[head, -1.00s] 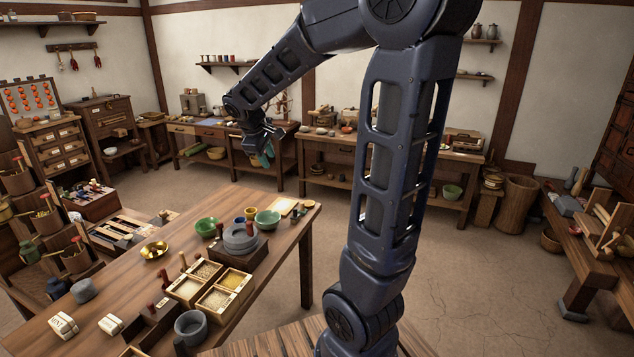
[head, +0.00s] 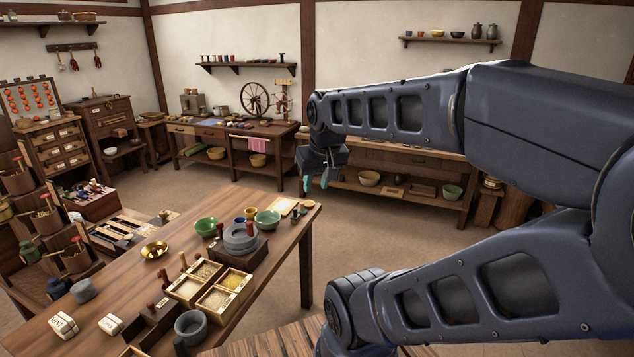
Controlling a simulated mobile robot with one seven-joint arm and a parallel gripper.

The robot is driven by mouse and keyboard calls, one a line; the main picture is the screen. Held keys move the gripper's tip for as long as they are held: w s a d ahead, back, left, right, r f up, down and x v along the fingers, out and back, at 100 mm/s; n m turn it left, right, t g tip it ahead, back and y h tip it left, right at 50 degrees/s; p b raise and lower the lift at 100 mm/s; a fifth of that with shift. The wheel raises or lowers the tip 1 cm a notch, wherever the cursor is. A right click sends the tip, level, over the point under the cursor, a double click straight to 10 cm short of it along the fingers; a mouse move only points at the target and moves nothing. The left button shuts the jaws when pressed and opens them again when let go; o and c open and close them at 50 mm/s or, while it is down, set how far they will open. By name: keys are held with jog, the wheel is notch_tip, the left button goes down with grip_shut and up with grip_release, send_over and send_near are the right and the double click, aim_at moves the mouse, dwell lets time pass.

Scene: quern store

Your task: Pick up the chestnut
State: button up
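I cannot make out a chestnut in the head view; it may be too small to tell or hidden. My gripper (head: 316,182) hangs in the air, in the picture just beyond the far right corner of the wooden table (head: 130,285). Its two teal fingertips point down and stand apart, with nothing seen between them. On the table are a grey quern (head: 240,238), green bowls (head: 267,221), a brass dish (head: 154,250) and a wooden box of grains (head: 207,271).
A long bench (head: 400,188) with bowls on its lower shelf stands along the back wall, partly hidden by my arm. A side table with a spinning wheel (head: 255,98) is left of it. Open floor (head: 230,178) lies between the table and the back benches.

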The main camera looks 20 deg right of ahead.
jog(key=shift+s, duration=0.1)
jog(key=o, duration=0.4)
jog(key=shift+c, duration=0.2)
